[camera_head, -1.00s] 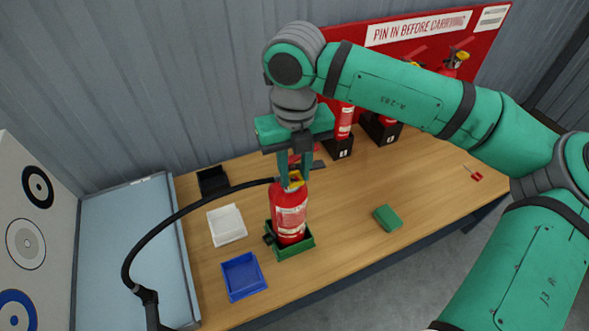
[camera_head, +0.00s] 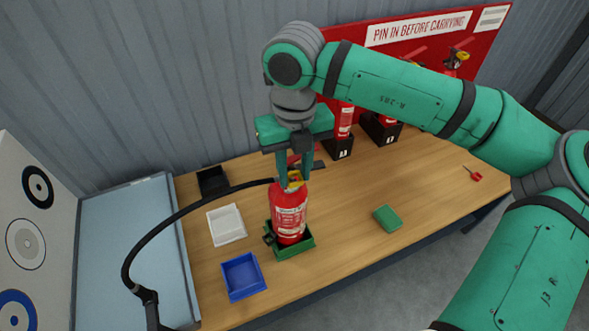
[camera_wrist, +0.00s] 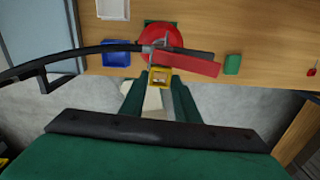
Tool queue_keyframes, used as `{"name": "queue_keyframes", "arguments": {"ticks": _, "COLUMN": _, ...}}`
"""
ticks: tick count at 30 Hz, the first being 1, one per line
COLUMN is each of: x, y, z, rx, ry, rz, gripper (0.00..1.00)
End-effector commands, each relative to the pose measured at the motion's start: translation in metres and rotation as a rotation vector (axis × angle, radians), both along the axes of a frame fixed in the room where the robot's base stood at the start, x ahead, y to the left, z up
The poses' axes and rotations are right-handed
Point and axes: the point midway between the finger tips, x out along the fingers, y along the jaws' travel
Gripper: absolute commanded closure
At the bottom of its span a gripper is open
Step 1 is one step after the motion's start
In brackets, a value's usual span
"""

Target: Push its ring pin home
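The red extinguisher (camera_head: 289,215) stands upright in a green holder (camera_head: 296,250) on the bench. It shows from above in the wrist view (camera_wrist: 160,33), with its red lever (camera_wrist: 190,65) and black hose. My gripper (camera_head: 294,181) points down at the valve, its two green fingers on either side of a yellow ring-like part, which I take as the ring pin (camera_wrist: 161,77). In the wrist view the fingertips appear closed against its sides. The pin's shaft and its hole are hidden, so its depth cannot be told.
A black hose (camera_head: 166,220) arcs off to the left. A white tray (camera_head: 227,224), a blue tray (camera_head: 243,276) and a black tray (camera_head: 212,181) lie left. A green block (camera_head: 388,218) and a small red item (camera_head: 473,174) lie right. More extinguishers stand behind in black holders (camera_head: 338,148).

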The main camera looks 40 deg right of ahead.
Motion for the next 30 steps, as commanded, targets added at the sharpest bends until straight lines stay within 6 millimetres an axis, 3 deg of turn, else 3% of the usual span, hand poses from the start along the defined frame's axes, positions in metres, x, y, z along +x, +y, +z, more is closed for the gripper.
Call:
{"name": "queue_keyframes", "arguments": {"ticks": 2, "x": 0.000, "y": 0.000, "z": 0.000, "rx": 0.000, "ry": 0.000, "rz": 0.000, "gripper": 0.53}}
{"name": "queue_keyframes", "arguments": {"ticks": 14, "x": 0.000, "y": -0.001, "z": 0.007, "rx": -0.001, "ry": -0.001, "rz": -0.001, "gripper": 0.53}}
{"name": "queue_keyframes", "arguments": {"ticks": 30, "x": 0.000, "y": 0.000, "z": 0.095, "rx": -0.002, "ry": -0.002, "rz": -0.001, "gripper": 0.53}}
